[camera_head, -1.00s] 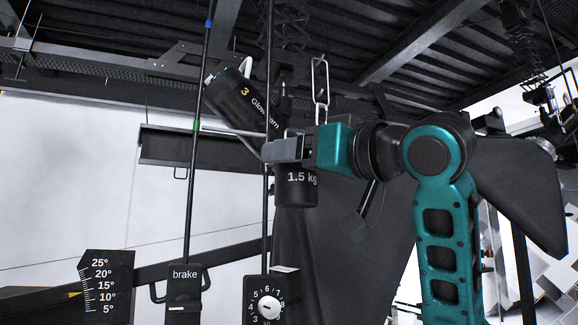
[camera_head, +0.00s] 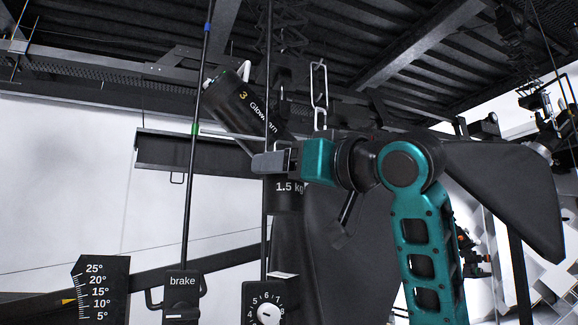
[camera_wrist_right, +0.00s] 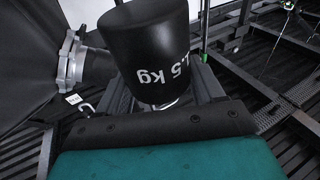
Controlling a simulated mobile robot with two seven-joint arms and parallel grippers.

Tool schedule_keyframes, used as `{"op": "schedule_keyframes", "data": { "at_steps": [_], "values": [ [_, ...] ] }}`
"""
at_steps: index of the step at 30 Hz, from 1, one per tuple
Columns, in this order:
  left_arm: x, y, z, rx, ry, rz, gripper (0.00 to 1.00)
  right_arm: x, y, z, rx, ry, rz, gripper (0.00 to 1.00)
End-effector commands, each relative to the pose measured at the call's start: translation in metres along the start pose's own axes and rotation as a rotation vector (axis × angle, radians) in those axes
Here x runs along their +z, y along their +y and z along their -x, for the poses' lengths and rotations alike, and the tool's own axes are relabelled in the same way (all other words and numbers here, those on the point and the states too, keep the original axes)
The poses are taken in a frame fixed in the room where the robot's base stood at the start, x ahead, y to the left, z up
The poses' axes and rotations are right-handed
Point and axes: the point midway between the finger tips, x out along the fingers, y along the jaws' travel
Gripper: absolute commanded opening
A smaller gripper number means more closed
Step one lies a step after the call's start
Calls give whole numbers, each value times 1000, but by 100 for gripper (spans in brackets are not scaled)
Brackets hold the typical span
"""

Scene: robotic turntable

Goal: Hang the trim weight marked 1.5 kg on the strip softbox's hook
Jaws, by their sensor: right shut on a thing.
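A dark cylindrical trim weight marked 1.5 kg (camera_head: 284,198) hangs just below my right gripper (camera_head: 272,161), upright in the head view. The gripper's grey fingers are shut on its top part, which they hide. In the right wrist view the weight (camera_wrist_right: 147,48) fills the upper middle, its label upside down. A long dark box, apparently the strip softbox (camera_head: 200,155), lies left of the gripper, with a small wire loop (camera_head: 177,178) under it. I cannot tell whether that loop is the hook. The weight is apart from it. My left gripper is not in view.
A black lamp marked 3 (camera_head: 237,103) slants just above the gripper. A link chain (camera_head: 319,95) hangs behind it. Thin vertical poles, a brake box (camera_head: 183,284), a numbered dial (camera_head: 267,312) and an angle scale (camera_head: 103,290) stand lower left. A large black softbox shape (camera_head: 505,185) is right.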

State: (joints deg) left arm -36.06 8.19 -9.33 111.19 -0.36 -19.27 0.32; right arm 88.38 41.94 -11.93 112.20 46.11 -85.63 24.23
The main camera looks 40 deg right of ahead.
Motion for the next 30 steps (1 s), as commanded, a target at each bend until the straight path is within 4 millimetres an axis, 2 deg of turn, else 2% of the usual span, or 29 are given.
{"op": "schedule_keyframes", "data": {
  "at_steps": [30],
  "values": [
    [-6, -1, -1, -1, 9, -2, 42, 6, 19, -42, 0, 12, -1, 0]
  ]
}}
